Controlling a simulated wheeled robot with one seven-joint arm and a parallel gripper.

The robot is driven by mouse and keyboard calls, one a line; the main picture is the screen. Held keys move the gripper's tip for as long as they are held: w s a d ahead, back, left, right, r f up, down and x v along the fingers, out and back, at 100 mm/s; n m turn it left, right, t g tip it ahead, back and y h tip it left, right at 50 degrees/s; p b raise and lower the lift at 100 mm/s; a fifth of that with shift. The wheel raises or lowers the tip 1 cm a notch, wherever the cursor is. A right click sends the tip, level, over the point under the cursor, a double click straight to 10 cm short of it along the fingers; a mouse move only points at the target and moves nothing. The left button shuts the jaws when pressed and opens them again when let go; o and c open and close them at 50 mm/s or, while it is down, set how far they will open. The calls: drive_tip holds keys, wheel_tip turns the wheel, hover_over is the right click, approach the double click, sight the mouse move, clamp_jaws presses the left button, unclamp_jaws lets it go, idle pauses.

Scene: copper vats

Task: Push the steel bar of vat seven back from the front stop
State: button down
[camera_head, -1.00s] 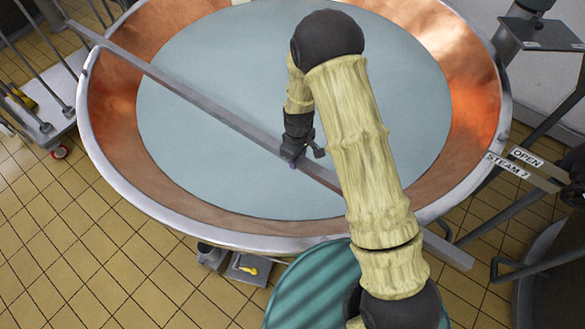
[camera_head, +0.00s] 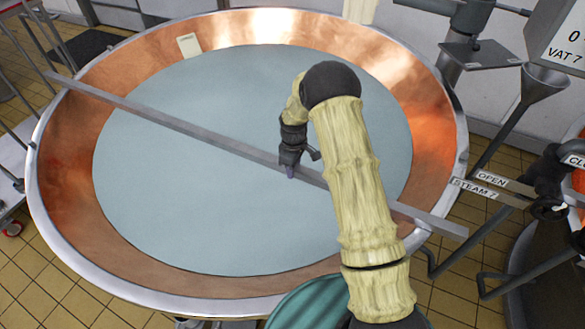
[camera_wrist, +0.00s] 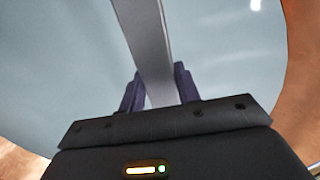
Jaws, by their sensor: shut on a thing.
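The steel bar (camera_head: 190,125) lies slantwise across the open copper vat (camera_head: 75,165), from the left rim to past the right rim. The vat holds pale liquid (camera_head: 220,215). My gripper (camera_head: 289,172) is shut on the bar, right of the bar's middle, over the liquid. In the wrist view the bar (camera_wrist: 149,40) runs between the two dark fingers (camera_wrist: 158,88), one on each side. A front stop cannot be made out. A "VAT 7" sign (camera_head: 565,55) is at the upper right.
"OPEN" and "STEAM 7" labels (camera_head: 483,185) and pipework stand close to the bar's right end. A steel funnel (camera_head: 535,90) rises behind them. A teal rounded object (camera_head: 312,302) is below the vat's front. A white cart (camera_head: 12,165) stands at left.

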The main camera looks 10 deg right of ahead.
drive_tip(key=c, duration=1)
unclamp_jaws()
drive_tip(key=shift+w, duration=0.15)
drive_tip(key=shift+a+r, duration=0.15)
drive_tip(key=shift+r, duration=0.4)
wheel_tip(320, 180, up, 16)
drive_tip(key=shift+r+b, duration=0.15)
drive_tip(key=shift+b, duration=0.3)
drive_tip(key=shift+w+d, duration=0.1)
drive_tip(key=shift+d, duration=0.2)
